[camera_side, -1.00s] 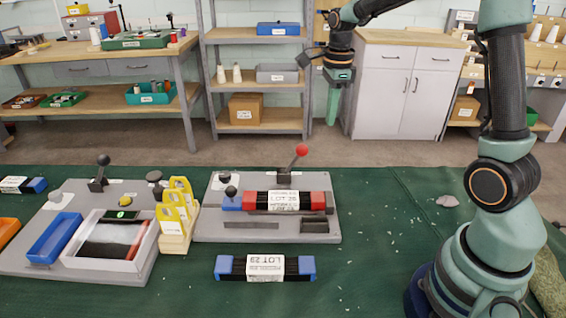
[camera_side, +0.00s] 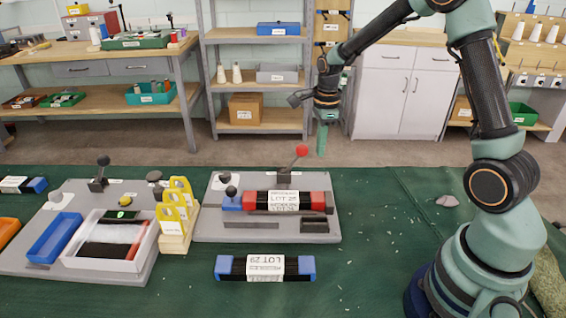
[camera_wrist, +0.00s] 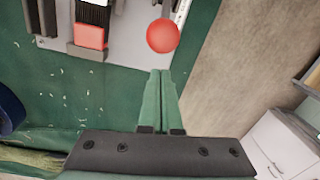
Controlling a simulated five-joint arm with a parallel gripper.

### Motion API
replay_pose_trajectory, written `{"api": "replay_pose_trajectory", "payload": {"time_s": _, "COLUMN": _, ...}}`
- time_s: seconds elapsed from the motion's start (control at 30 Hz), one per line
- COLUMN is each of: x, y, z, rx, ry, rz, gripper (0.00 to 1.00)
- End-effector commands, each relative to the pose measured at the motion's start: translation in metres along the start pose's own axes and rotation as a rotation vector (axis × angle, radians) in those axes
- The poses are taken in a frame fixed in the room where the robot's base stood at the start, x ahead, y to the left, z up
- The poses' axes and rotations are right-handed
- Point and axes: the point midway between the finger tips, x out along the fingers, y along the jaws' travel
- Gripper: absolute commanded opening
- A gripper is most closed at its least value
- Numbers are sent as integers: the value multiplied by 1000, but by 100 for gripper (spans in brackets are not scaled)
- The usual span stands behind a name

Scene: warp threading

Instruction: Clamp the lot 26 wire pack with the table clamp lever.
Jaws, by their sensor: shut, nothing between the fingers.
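The lot 26 wire pack (camera_side: 285,202), dark with red ends and a white label, lies in the fixture on the grey clamp plate (camera_side: 210,232); its label is hard to read. Part of it shows in the wrist view (camera_wrist: 92,18). The clamp lever with a red ball knob (camera_side: 302,151) stands tilted up behind the pack; the knob shows in the wrist view (camera_wrist: 162,36). My gripper (camera_side: 321,153) is shut and empty, pointing down just right of the knob in the side view. In the wrist view its fingertips (camera_wrist: 160,72) lie just below the knob, apart from it.
Another wire pack with blue ends (camera_side: 265,268), labelled lot 29, lies on the green mat in front. Yellow tags (camera_side: 173,212) stand left of the plate, beside a second grey board with a white tray (camera_side: 147,250). The mat right of the plate is mostly clear.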

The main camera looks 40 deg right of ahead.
Motion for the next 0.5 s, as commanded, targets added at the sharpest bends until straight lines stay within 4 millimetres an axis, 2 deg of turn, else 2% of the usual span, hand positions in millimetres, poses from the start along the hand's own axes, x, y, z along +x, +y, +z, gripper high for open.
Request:
{"api": "replay_pose_trajectory", "payload": {"time_s": 0.2, "x": -6, "y": 0, "z": 18, "rx": 0, "ry": -1, "rz": 3, "gripper": 0}}
{"api": "replay_pose_trajectory", "payload": {"time_s": 0.5, "x": -6, "y": 1, "z": 20, "rx": 1, "ry": -1, "rz": 4, "gripper": 0}}
